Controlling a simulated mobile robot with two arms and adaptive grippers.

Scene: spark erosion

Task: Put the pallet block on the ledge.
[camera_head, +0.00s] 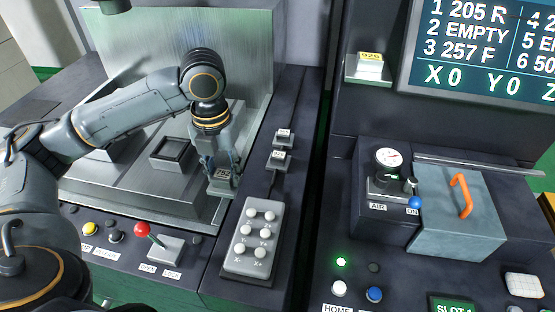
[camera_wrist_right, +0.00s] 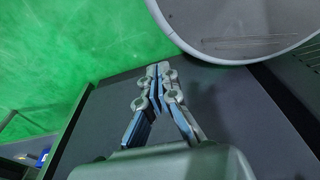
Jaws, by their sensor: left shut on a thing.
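My left gripper (camera_head: 220,172) points down near the right edge of the machine's metal bed. It is shut on the pallet block (camera_head: 223,183), a small grey block with a label; the fingers hide part of it. I cannot tell whether the block touches the surface below.
A square dark-topped holder (camera_head: 174,153) sits on the bed left of the gripper. Two small labelled blocks (camera_head: 279,158) stand on the dark strip to the right. A grey button pendant (camera_head: 254,238), a red-knobbed lever (camera_head: 143,229) and a gauge (camera_head: 389,158) are nearby.

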